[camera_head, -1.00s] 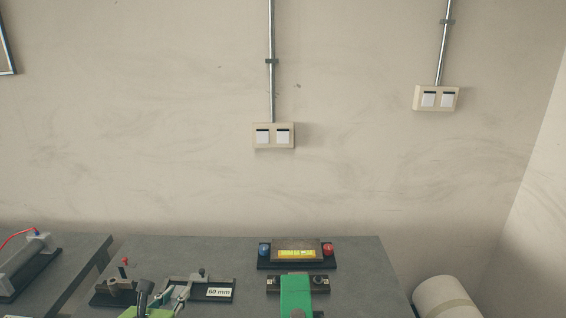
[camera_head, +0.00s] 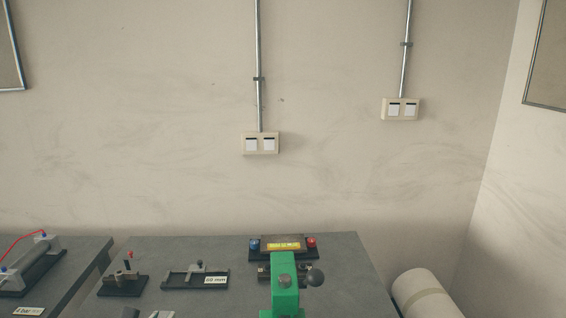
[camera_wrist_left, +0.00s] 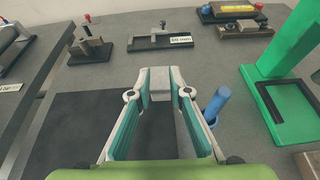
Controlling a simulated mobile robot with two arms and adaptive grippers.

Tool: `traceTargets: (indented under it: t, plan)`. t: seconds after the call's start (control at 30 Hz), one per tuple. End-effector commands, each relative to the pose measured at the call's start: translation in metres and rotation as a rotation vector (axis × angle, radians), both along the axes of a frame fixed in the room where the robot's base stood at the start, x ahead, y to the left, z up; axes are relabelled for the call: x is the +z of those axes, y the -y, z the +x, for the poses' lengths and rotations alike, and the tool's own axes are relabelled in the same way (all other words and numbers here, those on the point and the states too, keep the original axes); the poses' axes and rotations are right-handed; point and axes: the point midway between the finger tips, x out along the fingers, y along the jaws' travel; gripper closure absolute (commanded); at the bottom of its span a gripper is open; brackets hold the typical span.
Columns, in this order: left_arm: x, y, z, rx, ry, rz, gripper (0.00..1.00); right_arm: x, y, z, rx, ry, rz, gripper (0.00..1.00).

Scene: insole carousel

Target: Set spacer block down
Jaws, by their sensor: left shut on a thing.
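The spacer block, a small pale grey block (camera_wrist_left: 160,86), sits between the fingertips of my left gripper (camera_wrist_left: 159,92) in the left wrist view. The gripper is shut on it, with teal pads on either side. The block is above or on the grey bench top; I cannot tell whether it touches. A dark flat rectangle (camera_wrist_left: 75,130) lies below and left of it. In the head view only a small pale tip of the gripper (camera_head: 160,314) shows at the bottom edge. My right gripper is not in view.
Behind stand a gauge (camera_head: 182,279) with a "60 mm" label, a red-knobbed fixture (camera_head: 123,281) and a two-button box (camera_head: 283,246). A green press (camera_wrist_left: 285,85) and a blue cylinder (camera_wrist_left: 217,101) are to the right. Bench top (camera_wrist_left: 110,75) between block and gauge is clear.

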Motion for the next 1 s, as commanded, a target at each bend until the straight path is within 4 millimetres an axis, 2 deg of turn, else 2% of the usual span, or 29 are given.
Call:
traceTargets:
  t: [0.37, 0.8, 0.97, 1.0]
  plan:
    - [0.019, 0.024, -0.037, 0.107, 0.002, -0.009, 1.00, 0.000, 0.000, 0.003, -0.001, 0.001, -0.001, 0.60]
    - [0.066, 0.079, -0.128, 0.384, 0.000, -0.018, 1.00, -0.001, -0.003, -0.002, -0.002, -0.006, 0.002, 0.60]
    - [0.076, 0.091, -0.153, 0.462, -0.003, -0.013, 1.00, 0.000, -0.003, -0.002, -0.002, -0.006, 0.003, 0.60]
    - [0.074, 0.089, -0.152, 0.462, -0.007, -0.011, 1.00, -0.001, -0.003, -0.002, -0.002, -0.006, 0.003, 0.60]
